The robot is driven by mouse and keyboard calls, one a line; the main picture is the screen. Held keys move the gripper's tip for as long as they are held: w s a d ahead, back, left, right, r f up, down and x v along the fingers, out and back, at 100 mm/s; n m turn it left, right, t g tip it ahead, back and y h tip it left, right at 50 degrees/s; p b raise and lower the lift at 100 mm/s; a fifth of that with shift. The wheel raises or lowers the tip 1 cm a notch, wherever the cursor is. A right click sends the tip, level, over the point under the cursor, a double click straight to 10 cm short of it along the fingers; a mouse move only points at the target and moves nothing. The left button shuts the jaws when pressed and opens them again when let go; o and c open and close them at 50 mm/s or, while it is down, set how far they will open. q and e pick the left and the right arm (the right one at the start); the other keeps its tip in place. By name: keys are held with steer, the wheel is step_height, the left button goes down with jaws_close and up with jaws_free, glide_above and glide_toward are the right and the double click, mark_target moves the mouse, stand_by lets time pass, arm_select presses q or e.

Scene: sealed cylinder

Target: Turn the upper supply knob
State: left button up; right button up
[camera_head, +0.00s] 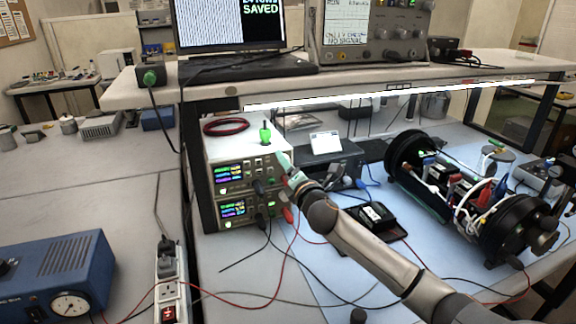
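Two stacked bench supplies stand under the shelf, left of the middle. The upper supply (232,176) has a lit screen with coloured readouts and small buttons. The lower supply (233,209) has a similar lit screen. My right arm reaches in from the lower right. Its gripper (285,165) is at the right edge of the upper supply's front. The gripper covers that area, so the upper knob cannot be made out, nor whether the fingers touch it. The finger gap is too small to judge. My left gripper is not in view.
Leads hang from the supplies, and a red lead (298,240) runs across the bench. A black cylinder assembly (450,190) with exposed wiring lies at right. A black meter (372,214) lies near my forearm. A blue box (58,276) and power strip (168,285) are at left.

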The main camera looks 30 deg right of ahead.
steer(key=shift+c, duration=0.2)
jaws_close()
steer(key=shift+m, duration=0.3)
steer(key=m, duration=0.5)
steer(key=shift+m+p, duration=0.3)
steer(key=shift+p, duration=0.1)
steer(key=m+p, duration=0.1)
steer(key=m, duration=1)
steer(key=shift+f+m+p, duration=0.1)
steer(key=shift+m+p, duration=0.2)
steer(key=shift+m, duration=0.1)
steer(key=m, duration=0.5)
steer(key=shift+m, duration=0.3)
